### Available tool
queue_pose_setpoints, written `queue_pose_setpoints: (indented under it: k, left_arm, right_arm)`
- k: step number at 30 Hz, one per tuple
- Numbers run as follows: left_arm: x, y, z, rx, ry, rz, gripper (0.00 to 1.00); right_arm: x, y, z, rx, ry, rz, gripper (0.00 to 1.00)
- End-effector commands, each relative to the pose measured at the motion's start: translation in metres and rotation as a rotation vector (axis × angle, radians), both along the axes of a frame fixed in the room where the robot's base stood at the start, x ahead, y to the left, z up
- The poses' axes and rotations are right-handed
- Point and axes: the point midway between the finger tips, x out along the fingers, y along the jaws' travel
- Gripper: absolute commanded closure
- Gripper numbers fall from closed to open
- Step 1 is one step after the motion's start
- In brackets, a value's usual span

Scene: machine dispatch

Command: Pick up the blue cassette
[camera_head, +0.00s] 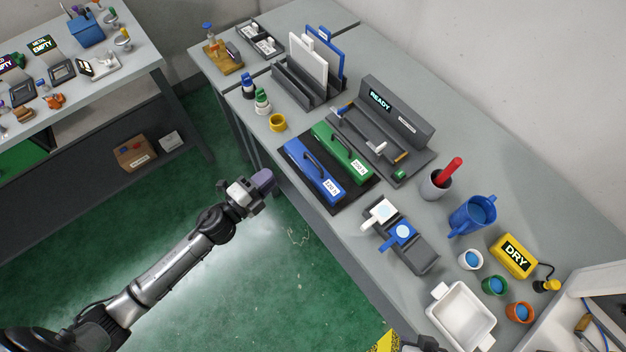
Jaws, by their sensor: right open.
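Several blue items are in view, and I cannot tell for certain which is the cassette. A long blue case (312,172) with a dark handle and a white label lies beside a green case (342,153) on a dark tray. A smaller blue piece with a round pale window (401,234) sits in a dark holder (418,257) beside a white one (380,212). My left gripper (262,182) is off the table's front edge, left of the blue case and apart from it; its jaws are unclear. My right gripper (428,344) barely shows at the bottom edge, open, below the white tub.
A rack (290,91) holds white and blue panels. A grey READY station (408,115) stands behind the cases. A red-handled tool in a cup (437,185), a blue mug (473,214), a yellow DRY box (514,255) and a white tub (460,318) occupy the right.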

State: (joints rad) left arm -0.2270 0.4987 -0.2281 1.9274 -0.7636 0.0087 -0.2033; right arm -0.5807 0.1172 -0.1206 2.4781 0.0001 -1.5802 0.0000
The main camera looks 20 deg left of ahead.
Motion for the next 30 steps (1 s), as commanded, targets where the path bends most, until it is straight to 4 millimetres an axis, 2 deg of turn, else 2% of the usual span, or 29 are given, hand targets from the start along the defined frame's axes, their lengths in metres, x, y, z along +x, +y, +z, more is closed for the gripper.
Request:
queue_pose_setpoints:
  k: [1,7,11,21,30]
  left_arm:
    - [0.002,-0.001,-0.019,0.044,-0.024,-0.05,0.77]
    - [0.004,-0.007,-0.039,0.147,-0.078,-0.18,0.77]
    - [0.014,-0.014,-0.041,0.168,-0.09,-0.209,0.77]
    - [0.06,-0.045,-0.041,0.169,-0.091,-0.212,0.77]
    - [0.075,-0.055,-0.042,0.169,-0.09,-0.212,0.77]
  right_arm:
    - [0.0,0.001,-0.018,0.001,-0.001,-0.001,0.58]
    - [0.0,0.001,-0.033,0.004,-0.001,-0.002,0.58]
    - [0.0,0.001,-0.033,0.003,-0.002,-0.002,0.58]
    - [0.0,-0.002,-0.029,-0.006,-0.004,0.003,0.58]
    - [0.0,-0.003,-0.029,-0.009,-0.003,0.006,0.58]
